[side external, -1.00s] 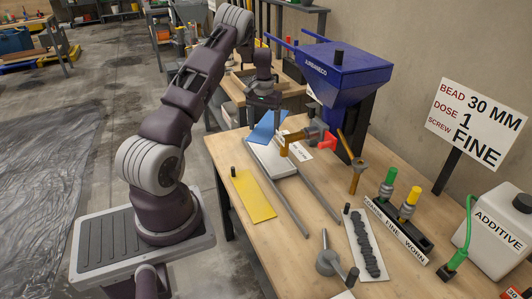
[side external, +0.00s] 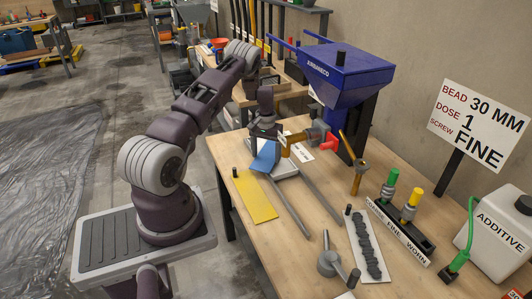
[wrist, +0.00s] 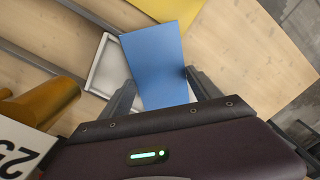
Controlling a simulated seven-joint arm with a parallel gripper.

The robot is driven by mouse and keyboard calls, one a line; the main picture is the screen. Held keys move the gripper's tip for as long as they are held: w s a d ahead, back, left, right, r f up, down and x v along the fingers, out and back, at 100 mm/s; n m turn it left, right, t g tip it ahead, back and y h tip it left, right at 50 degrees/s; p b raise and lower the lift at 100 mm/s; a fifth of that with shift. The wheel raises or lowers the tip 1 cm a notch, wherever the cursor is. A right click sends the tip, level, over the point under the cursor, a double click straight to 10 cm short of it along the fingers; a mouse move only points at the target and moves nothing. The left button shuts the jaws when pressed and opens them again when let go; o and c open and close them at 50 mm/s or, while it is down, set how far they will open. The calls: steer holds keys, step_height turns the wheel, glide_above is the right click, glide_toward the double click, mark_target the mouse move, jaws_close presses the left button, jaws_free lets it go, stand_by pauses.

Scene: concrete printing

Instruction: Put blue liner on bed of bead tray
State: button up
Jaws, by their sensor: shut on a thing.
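The blue liner (side external: 265,156) is a flat sheet held tilted below my gripper (side external: 265,137). In the wrist view the liner (wrist: 158,62) runs out between the two fingers of my gripper (wrist: 160,80), which is shut on it. The liner sits askew to the tray. I cannot tell whether the two touch.
A yellow sheet (side external: 254,196) lies beside the rails (side external: 322,198). The blue hopper (side external: 345,72) and an orange-brown nozzle part with a red piece (side external: 328,142) stand close to the tray. A grey-bead strip (side external: 366,246) and a tool rack (side external: 398,232) lie nearer the camera.

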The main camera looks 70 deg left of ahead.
steer(key=shift+f, duration=0.15)
steer(key=o, duration=1.5)
steer(key=shift+c, duration=0.2)
step_height(320, 180, up, 12)
steer(key=d+r+m+t, duration=0.3)
steer(key=d+r, duration=1.9)
steer(key=r, duration=0.1)
steer(key=s+d+r+m+t, duration=0.1)
steer(key=s+d+r+m, duration=0.3)
steer(key=s+d, duration=0.65)
steer(key=s+d+f+m+t, duration=0.1)
steer(key=s+d+m, duration=0.1)
steer(key=s+d, duration=0.6)
steer(key=s, duration=0.3)
steer(key=shift+t, duration=0.3)
